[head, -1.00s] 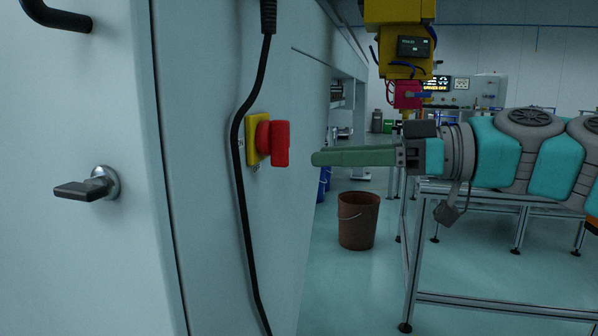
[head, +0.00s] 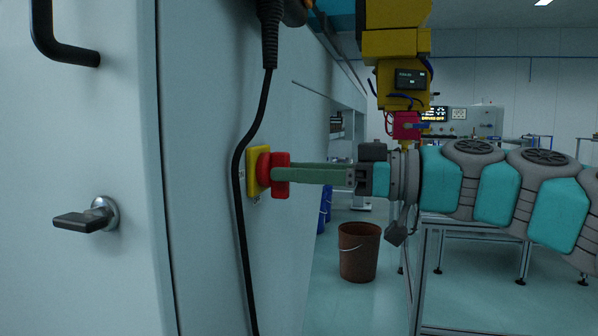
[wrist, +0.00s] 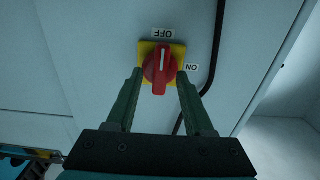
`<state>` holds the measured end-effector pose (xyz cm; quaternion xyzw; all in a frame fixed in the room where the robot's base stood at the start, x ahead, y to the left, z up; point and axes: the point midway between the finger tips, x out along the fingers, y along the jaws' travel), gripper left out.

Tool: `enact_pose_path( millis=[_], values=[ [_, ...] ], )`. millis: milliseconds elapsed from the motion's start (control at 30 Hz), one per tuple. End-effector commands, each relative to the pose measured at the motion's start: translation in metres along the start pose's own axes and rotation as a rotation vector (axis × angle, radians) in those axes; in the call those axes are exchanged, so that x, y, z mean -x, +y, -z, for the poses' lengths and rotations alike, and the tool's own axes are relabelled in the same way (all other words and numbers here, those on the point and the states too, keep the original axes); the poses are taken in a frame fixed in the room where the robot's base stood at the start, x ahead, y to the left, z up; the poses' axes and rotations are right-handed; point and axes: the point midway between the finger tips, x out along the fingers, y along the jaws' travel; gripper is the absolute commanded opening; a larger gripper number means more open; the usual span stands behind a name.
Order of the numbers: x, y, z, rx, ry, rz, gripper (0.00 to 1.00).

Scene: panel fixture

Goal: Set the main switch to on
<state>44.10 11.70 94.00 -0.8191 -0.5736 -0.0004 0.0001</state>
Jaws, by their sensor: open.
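The main switch is a red rotary knob (head: 279,175) on a yellow square plate (head: 256,172), mounted on the pale cabinet side. In the wrist view the red knob (wrist: 160,66) has its handle upright, with its white mark at the OFF label (wrist: 163,33). The ON label (wrist: 191,68) is to the right of the plate. My gripper (head: 283,174) reaches the knob from the right. In the wrist view its green fingers (wrist: 158,80) are open, one on each side of the knob's handle, with gaps showing between handle and fingers.
A black cable (head: 242,190) hangs down the cabinet beside the switch plate. A door handle (head: 88,217) sticks out at the left. A brown bucket (head: 359,252) stands on the floor, and a metal-framed table (head: 470,232) is behind my arm.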

Motion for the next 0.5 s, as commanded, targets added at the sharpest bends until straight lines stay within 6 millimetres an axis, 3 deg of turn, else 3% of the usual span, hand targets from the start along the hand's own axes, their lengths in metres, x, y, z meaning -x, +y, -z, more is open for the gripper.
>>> enact_pose_path(
  millis=[100, 500],
  values=[
    [0.0001, -0.0001, 0.0000, 0.000, 0.000, 0.000, 0.51],
    [0.0002, -0.0002, -0.0002, 0.000, -0.001, 0.000, 0.06]
  ],
)
